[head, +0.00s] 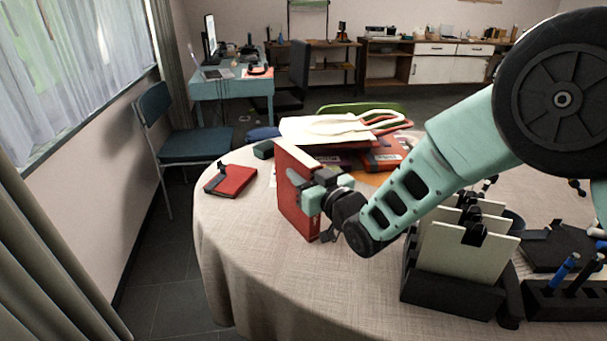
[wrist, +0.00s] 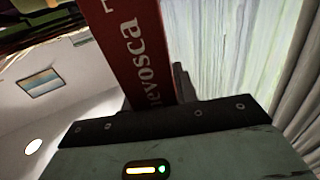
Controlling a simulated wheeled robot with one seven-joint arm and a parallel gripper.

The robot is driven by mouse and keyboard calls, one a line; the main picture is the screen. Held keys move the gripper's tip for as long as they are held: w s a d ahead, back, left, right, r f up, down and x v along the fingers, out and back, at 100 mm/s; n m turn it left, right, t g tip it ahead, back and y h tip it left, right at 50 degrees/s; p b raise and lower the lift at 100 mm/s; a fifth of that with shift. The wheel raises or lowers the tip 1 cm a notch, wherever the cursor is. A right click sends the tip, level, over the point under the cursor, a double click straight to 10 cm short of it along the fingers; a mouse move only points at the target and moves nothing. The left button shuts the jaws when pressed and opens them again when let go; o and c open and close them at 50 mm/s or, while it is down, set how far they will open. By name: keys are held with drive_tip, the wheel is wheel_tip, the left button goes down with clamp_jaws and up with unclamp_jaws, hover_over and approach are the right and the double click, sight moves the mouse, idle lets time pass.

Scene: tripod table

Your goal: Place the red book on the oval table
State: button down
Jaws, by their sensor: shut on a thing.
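A red book (head: 295,195) stands upright at the left part of the cloth-covered oval table (head: 245,250). My gripper (head: 312,194) is shut on it from the right side. The book's lower edge is close to the cloth; I cannot tell whether it touches. In the wrist view the book's red spine (wrist: 140,50) with pale lettering rises from my gripper (wrist: 172,108). The fingertips are largely hidden.
A small red notebook (head: 231,180) with a black clip lies left of the book. Papers (head: 325,128) and more books (head: 385,155) are behind it. A black holder (head: 450,290) with pale cards stands at right. The front-left cloth is clear.

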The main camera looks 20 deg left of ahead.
drive_tip(key=c, duration=1.1)
unclamp_jaws()
drive_tip(key=shift+f, duration=0.15)
drive_tip(key=shift+r, duration=0.25)
drive_tip(key=b+v, duration=0.1)
drive_tip(key=v, duration=1.1)
drive_tip(key=shift+f, duration=0.1)
